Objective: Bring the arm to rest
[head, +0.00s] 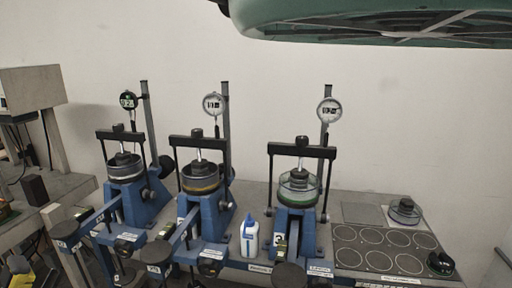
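My gripper is not in view in the head view, and I cannot tell its pose or what it holds. Three blue lever frames stand in a row on the bench: the left one (137,205), the middle one (208,222) and the right one (297,228). Each has a black crossbar, a round cell and a dial gauge on a post. The middle gauge (213,104) and right gauge (329,111) have pale faces. The right cell (299,188) has a green band.
A white bottle with a blue cap (249,238) stands between the middle and right frames. A grey board with marked circles (345,256) lies at the right, with a clear round cell (404,211) behind and a dark round piece (440,263) at its right edge. A wall is behind.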

